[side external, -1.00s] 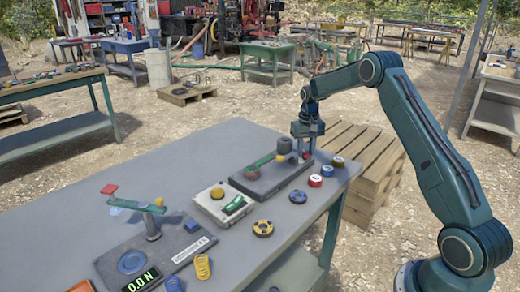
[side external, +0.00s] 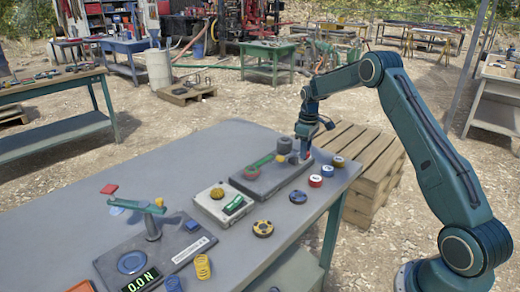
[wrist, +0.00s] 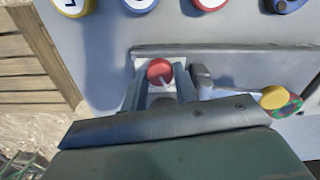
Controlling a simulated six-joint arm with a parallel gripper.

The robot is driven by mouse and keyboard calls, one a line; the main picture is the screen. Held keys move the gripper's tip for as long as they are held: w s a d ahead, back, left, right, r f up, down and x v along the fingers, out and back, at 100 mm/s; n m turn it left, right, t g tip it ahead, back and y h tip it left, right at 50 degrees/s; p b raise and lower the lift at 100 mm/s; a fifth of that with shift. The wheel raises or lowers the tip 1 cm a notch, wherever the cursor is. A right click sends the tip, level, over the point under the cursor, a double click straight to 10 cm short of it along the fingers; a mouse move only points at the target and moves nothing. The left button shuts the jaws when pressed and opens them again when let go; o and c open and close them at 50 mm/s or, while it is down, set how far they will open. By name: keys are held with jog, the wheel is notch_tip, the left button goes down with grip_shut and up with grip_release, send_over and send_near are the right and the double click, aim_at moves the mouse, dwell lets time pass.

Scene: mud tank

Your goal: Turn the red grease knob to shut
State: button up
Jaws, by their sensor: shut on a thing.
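The red grease knob (wrist: 160,71) is round with a pale line on its face. In the wrist view it sits between the two fingers of my gripper (wrist: 159,85), which are shut on it. In the side external view my gripper (side external: 305,152) points down at the far right end of the dark fixture plate (side external: 262,188). There the knob is mostly hidden by the fingers, with only a little red showing.
The table's left rear is clear.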

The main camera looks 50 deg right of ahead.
jog(key=shift+r+n, duration=0.1)
jog(key=shift+n, duration=0.2)
jog(key=o, duration=1)
jog(key=shift+r, duration=0.1)
notch_tip(320, 180, up, 14)
jog(key=shift+f, duration=0.2)
jog(key=shift+a, duration=0.1)
dwell(0.4)
